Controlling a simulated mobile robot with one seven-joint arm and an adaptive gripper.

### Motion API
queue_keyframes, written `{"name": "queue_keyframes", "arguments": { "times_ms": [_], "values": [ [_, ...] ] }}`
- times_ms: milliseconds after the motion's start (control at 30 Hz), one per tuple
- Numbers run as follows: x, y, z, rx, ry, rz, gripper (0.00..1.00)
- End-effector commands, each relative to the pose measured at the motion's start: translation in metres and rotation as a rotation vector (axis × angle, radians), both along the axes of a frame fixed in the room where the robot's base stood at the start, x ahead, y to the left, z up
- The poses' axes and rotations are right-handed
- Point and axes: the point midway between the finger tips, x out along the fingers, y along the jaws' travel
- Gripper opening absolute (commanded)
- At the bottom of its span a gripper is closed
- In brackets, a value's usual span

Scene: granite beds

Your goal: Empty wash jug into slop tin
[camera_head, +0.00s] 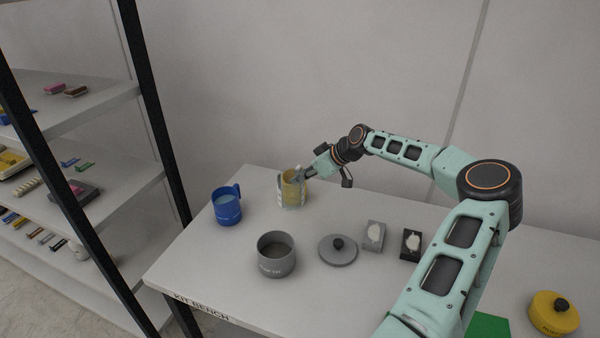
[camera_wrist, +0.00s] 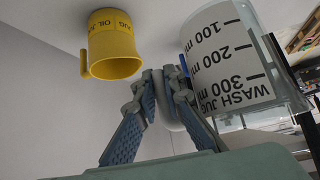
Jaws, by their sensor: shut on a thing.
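The clear wash jug (camera_wrist: 228,55), with black volume marks, is at the right of the wrist view. In the head view the wash jug (camera_head: 284,197) is hard to make out against a yellow jug. My gripper (camera_head: 302,177) reaches it from the right; in the wrist view my gripper (camera_wrist: 161,74) is shut on the jug's pale handle. The wash jug looks upright; I cannot tell if it touches the bench. The grey slop tin (camera_head: 277,266) stands open near the front of the bench, with dark grey inside.
The yellow oil jug (camera_wrist: 112,50) is close to the wash jug. A blue jug (camera_head: 227,210) stands left of it. A grey lid (camera_head: 338,251) and two small stands (camera_head: 374,236) are right of the tin. A yellow lidded tin (camera_head: 553,315) is far right. Shelves (camera_head: 95,195) stand left.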

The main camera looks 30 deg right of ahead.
Motion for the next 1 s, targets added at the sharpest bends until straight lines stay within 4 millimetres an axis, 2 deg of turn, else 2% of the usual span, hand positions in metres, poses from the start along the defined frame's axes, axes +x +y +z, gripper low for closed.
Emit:
{"name": "queue_keyframes", "arguments": {
  "times_ms": [267, 733, 1000],
  "values": [
    [0.003, -0.004, 0.004, -0.005, -0.003, -0.001, 0.00],
    [0.032, -0.040, 0.035, -0.007, -0.003, -0.002, 0.00],
    [0.037, -0.047, 0.041, -0.005, -0.003, 0.000, 0.00]
  ]
}}
